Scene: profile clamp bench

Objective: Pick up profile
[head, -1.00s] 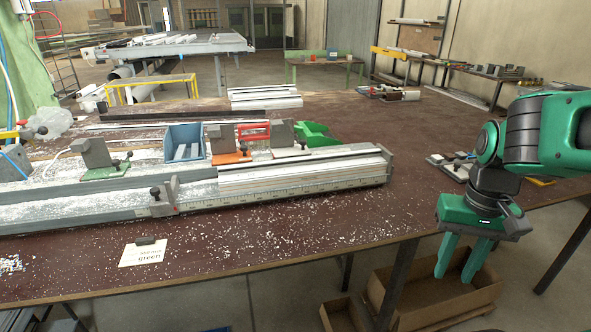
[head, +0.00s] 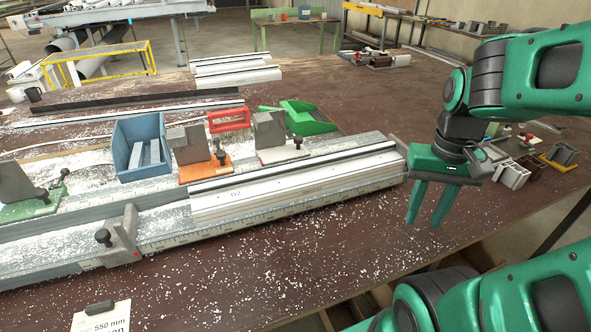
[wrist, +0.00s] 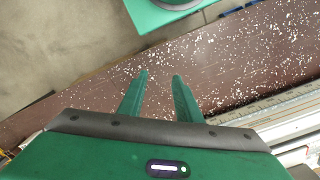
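White profiles (head: 300,187) with dark top strips lie side by side on the right part of the grey clamp bench rail (head: 330,208). Part of the bench and white profile edges shows at the lower right of the wrist view (wrist: 295,118). My gripper (head: 424,222) hangs to the right of the bench's right end, fingers pointing down, above the brown table. In the wrist view its two green fingers (wrist: 160,76) stand apart with nothing between them. My gripper is open and empty, apart from the profiles.
More white profiles (head: 235,78) lie at the back of the table. A blue bin (head: 140,150), an orange clamp (head: 205,172), a green scoop-like bin (head: 305,118) and a grey stop (head: 120,235) sit along the bench. A paper card (head: 102,318) lies in front. Small grey blocks (head: 515,172) stand at right.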

